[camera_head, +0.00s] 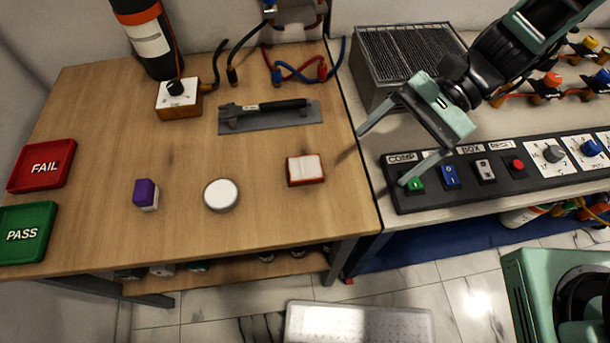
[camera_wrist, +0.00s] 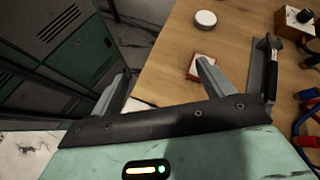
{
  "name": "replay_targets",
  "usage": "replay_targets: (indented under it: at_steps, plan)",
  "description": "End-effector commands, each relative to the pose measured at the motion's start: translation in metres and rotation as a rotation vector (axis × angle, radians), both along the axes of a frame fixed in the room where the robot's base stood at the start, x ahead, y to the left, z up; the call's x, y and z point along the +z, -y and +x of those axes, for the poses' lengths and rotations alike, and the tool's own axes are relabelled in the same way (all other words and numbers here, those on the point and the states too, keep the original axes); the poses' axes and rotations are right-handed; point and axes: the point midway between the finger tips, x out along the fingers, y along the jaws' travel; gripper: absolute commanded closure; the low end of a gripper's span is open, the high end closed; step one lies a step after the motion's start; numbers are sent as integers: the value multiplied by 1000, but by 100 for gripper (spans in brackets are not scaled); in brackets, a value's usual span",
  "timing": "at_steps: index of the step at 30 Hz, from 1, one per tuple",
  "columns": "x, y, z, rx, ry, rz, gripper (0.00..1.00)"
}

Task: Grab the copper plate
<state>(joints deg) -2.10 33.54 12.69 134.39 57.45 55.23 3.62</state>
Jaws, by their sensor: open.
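A small square plate (camera_head: 305,169) with a white top and reddish, copper-toned edges lies flat on the wooden table, toward its right side. It is the only thing that looks like the copper plate. It also shows in the wrist view (camera_wrist: 192,68), partly hidden behind one finger. My gripper (camera_head: 382,158) is open and empty, to the right of the plate and above the gap between table and control bench. In the wrist view my gripper (camera_wrist: 164,68) has its fingers spread wide, and the plate appears beyond the right finger. Nothing touches the plate.
A white disc (camera_head: 221,195) and a purple-and-white block (camera_head: 146,194) lie left of the plate. Behind it is a grey base with a black-handled tool (camera_head: 270,114). Red FAIL (camera_head: 42,166) and green PASS (camera_head: 27,232) trays stand far left. A switch panel (camera_head: 480,172) is beneath my gripper.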

Motion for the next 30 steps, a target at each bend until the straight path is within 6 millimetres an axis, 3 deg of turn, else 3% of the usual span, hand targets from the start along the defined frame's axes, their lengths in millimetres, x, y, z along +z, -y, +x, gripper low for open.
replay_targets:
  at_steps: [1,3,10,14,24,30]
  plan:
    - [-22,2,14,-108,-77,22,20]
    - [-37,4,31,-233,-156,48,20]
    - [-65,10,63,-448,-279,97,20]
    - [-71,-3,62,-463,-290,100,20]
    - [-96,-66,44,-458,-287,98,20]
    - [-108,-92,38,-460,-286,98,20]
